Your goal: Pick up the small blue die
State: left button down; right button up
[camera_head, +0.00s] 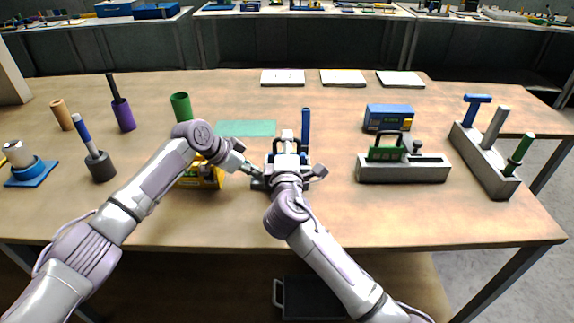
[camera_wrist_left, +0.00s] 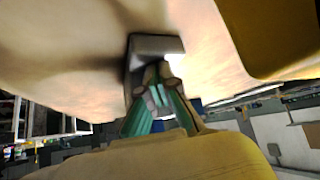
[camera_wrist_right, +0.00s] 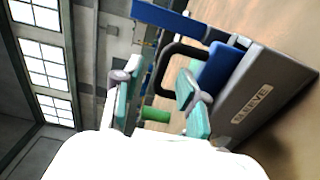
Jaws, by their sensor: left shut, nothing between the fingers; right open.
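The small blue die (camera_wrist_right: 220,68) shows in the right wrist view, seated in a grey block (camera_wrist_right: 268,100) marked SLEEVE, with a black loop handle (camera_wrist_right: 168,62) on it. In the head view my arms mostly hide it. My right gripper (camera_head: 289,150) is over this block. In its wrist view (camera_wrist_right: 160,95) the teal-padded fingers are apart, close to the handle; I cannot tell whether they touch it. My left gripper (camera_head: 257,172) is low at the left side of the block, shut and empty. In the left wrist view its fingers (camera_wrist_left: 158,90) point at a grey part.
A blue post (camera_head: 306,125) rises behind the block. A yellow box (camera_head: 203,177) sits under my left forearm. To the right are a grey base (camera_head: 404,172) with a green die (camera_head: 384,154), a blue box (camera_head: 388,117) and a tool rack (camera_head: 482,160). The front-middle table is clear.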

jog(key=shift+w, duration=1.4)
grip_shut()
jog(key=shift+r, duration=0.1)
